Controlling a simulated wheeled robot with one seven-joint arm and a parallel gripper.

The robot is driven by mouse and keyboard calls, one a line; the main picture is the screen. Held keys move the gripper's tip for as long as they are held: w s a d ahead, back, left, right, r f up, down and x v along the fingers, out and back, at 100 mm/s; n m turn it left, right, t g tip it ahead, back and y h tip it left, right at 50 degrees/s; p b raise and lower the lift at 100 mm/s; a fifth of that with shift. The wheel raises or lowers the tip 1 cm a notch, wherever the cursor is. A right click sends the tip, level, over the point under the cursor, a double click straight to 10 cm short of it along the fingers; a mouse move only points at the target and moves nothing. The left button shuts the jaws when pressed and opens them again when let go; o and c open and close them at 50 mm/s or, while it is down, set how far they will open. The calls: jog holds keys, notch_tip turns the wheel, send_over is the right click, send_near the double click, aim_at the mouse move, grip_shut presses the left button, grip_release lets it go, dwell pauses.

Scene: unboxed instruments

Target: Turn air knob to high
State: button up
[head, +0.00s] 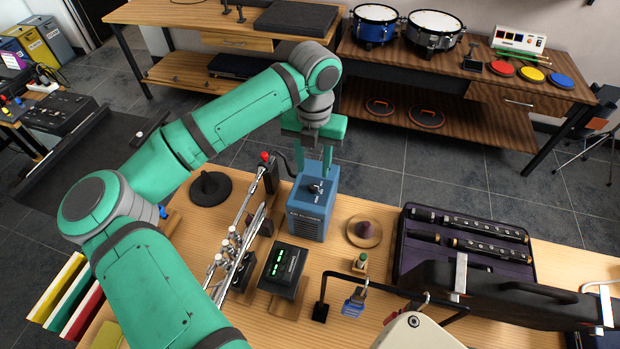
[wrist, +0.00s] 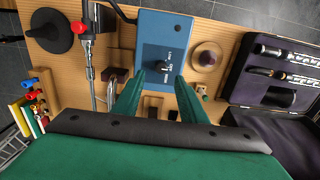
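The air unit is a blue box (head: 309,222) with a grille and pale lettering on its front, standing upright on the wooden table. A small black knob (head: 315,187) sits on its top panel. In the wrist view the knob (wrist: 163,66) has white labels around it, too small to read surely, and its setting is unclear. My gripper (head: 313,162) is above the box, pointing down, its two green fingers apart and empty. In the wrist view its fingertips (wrist: 157,84) lie to either side of the knob's line, just below it in the picture, apparently not touching it.
A black meter with green digits (head: 283,267) stands in front. A round wooden piece (head: 365,231) is on the right, then an open clarinet case (head: 465,246). A black round stand (head: 210,188) is at left.

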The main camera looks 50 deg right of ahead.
aim_at(314, 186)
jog(key=f, duration=0.5)
jog(key=shift+s+f, duration=0.25)
jog(key=shift+w+f, duration=0.15)
jog(key=shift+f, duration=0.45)
jog(key=shift+c, duration=0.7)
grip_shut()
